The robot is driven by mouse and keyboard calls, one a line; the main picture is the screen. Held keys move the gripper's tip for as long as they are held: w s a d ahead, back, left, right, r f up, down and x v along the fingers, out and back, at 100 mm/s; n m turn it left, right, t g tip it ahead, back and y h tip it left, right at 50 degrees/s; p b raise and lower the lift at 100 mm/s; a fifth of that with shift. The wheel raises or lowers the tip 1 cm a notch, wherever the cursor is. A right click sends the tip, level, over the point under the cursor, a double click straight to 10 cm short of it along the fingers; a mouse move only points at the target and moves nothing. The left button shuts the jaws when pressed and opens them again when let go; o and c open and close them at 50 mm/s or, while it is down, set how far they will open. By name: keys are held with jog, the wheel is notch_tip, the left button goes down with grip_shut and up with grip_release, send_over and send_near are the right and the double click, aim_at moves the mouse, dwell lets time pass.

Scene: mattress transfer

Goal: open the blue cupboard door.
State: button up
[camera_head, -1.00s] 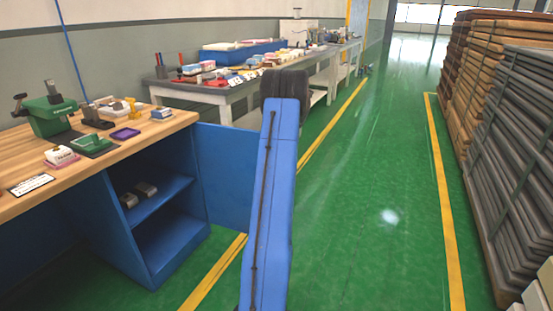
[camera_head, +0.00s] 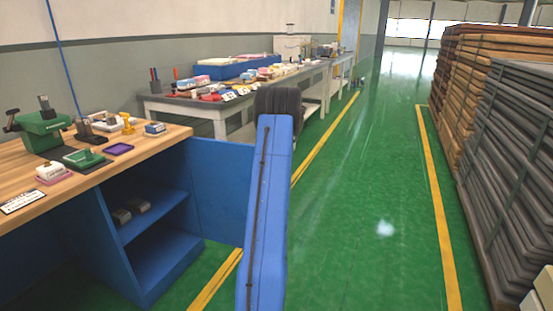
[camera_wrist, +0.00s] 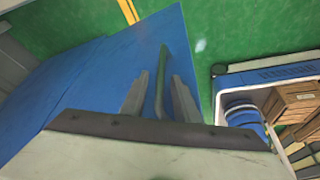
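The blue cupboard door (camera_head: 220,190) stands wide open, swung out from the right side of the blue cupboard (camera_head: 170,271) under the wooden worktop. Its far edge is hidden behind my blue arm link. The door also fills much of the wrist view (camera_wrist: 85,85), with its bar handle (camera_wrist: 162,70) running down between my fingers. My gripper (camera_wrist: 160,97) has its two fingers apart, one on each side of the handle, with narrow gaps showing. Contact with the handle cannot be told. The gripper is hidden behind my arm in the head view.
The wooden worktop (camera_head: 100,178) carries a green vise and small items. A grey table (camera_head: 205,108) with a blue bin stands behind. Stacked grey mattresses (camera_head: 515,170) line the right. The green floor (camera_head: 350,230) between is clear.

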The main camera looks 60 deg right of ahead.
jog(key=v, duration=1.7)
jog(key=shift+a+r, duration=0.1)
